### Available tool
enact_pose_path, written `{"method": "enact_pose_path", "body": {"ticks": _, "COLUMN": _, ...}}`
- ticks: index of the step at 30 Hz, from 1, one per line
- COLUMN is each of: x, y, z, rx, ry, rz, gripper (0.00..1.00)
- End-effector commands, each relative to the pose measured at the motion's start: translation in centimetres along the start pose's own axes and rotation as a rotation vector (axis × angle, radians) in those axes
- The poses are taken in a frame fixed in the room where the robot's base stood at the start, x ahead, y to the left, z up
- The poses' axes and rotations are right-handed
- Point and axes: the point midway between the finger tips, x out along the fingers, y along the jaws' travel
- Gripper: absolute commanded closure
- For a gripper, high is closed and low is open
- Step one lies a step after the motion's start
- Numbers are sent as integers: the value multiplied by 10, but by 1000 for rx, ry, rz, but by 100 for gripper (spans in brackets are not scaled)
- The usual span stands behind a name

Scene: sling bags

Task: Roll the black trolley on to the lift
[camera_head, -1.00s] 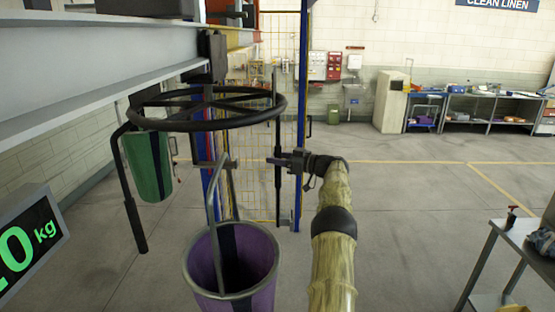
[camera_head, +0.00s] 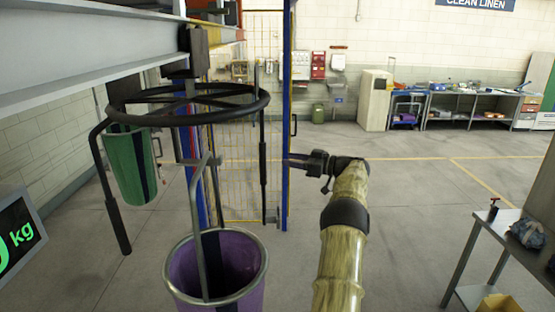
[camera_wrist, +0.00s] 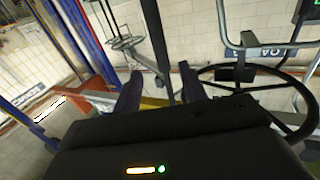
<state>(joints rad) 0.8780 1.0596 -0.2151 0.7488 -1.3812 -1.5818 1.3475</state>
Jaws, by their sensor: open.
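The black trolley (camera_head: 197,50) is a dark block at the overhead grey rail, upper left in the head view. A black spoked ring (camera_head: 188,100) hangs below it, with black padded bars reaching down. The ring also shows at the right of the wrist view (camera_wrist: 258,70). What looks like the lift is a blue upright (camera_head: 287,130) with an orange rail piece (camera_head: 225,35) high behind the trolley. My gripper (camera_head: 290,160) is open and empty, right of the ring's padded bar and near the blue upright. Its two dark fingers are apart in the wrist view (camera_wrist: 160,88).
A purple bucket-like bag (camera_head: 215,270) hangs in front and a green bag (camera_head: 130,165) hangs at left. A kg display (camera_head: 15,245) stands lower left. A yellow mesh fence (camera_head: 240,150) is behind. A metal table (camera_head: 500,240) is at right; the floor between is clear.

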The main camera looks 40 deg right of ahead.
Motion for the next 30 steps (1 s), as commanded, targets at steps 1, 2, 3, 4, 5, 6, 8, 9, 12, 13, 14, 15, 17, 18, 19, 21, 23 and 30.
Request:
{"method": "enact_pose_path", "body": {"ticks": 1, "x": -12, "y": 1, "z": -2, "rx": -1, "ry": 0, "rz": 5, "gripper": 58}}
{"method": "enact_pose_path", "body": {"ticks": 2, "x": -18, "y": 1, "z": -2, "rx": -1, "ry": 0, "rz": 3, "gripper": 58}}
{"method": "enact_pose_path", "body": {"ticks": 3, "x": -26, "y": 1, "z": -2, "rx": -1, "ry": 0, "rz": 3, "gripper": 58}}
{"method": "enact_pose_path", "body": {"ticks": 4, "x": -32, "y": 1, "z": -2, "rx": 0, "ry": 0, "rz": 4, "gripper": 58}}
{"method": "enact_pose_path", "body": {"ticks": 5, "x": -37, "y": 0, "z": -2, "rx": 0, "ry": 1, "rz": 3, "gripper": 58}}
{"method": "enact_pose_path", "body": {"ticks": 6, "x": -44, "y": 1, "z": -2, "rx": 1, "ry": 0, "rz": 3, "gripper": 58}}
{"method": "enact_pose_path", "body": {"ticks": 8, "x": -52, "y": 1, "z": -2, "rx": 1, "ry": 0, "rz": 3, "gripper": 58}}
{"method": "enact_pose_path", "body": {"ticks": 9, "x": -56, "y": 0, "z": -2, "rx": 0, "ry": 1, "rz": 2, "gripper": 58}}
{"method": "enact_pose_path", "body": {"ticks": 12, "x": -62, "y": 0, "z": -1, "rx": 0, "ry": 1, "rz": 1, "gripper": 58}}
{"method": "enact_pose_path", "body": {"ticks": 13, "x": -63, "y": 0, "z": -1, "rx": 0, "ry": 1, "rz": 1, "gripper": 58}}
{"method": "enact_pose_path", "body": {"ticks": 14, "x": -64, "y": 0, "z": -1, "rx": 0, "ry": 1, "rz": 1, "gripper": 58}}
{"method": "enact_pose_path", "body": {"ticks": 15, "x": -64, "y": 0, "z": 0, "rx": -1, "ry": 1, "rz": 0, "gripper": 58}}
{"method": "enact_pose_path", "body": {"ticks": 17, "x": -64, "y": 0, "z": 0, "rx": -1, "ry": 1, "rz": 0, "gripper": 58}}
{"method": "enact_pose_path", "body": {"ticks": 18, "x": -64, "y": 0, "z": 0, "rx": -1, "ry": 1, "rz": 0, "gripper": 58}}
{"method": "enact_pose_path", "body": {"ticks": 19, "x": -64, "y": 0, "z": 0, "rx": -1, "ry": 1, "rz": 0, "gripper": 58}}
{"method": "enact_pose_path", "body": {"ticks": 21, "x": -64, "y": 0, "z": 0, "rx": -1, "ry": 1, "rz": 0, "gripper": 58}}
{"method": "enact_pose_path", "body": {"ticks": 23, "x": -63, "y": 0, "z": -1, "rx": -2, "ry": 3, "rz": 2, "gripper": 58}}
{"method": "enact_pose_path", "body": {"ticks": 30, "x": -32, "y": 7, "z": -10, "rx": -39, "ry": 68, "rz": 103, "gripper": 58}}
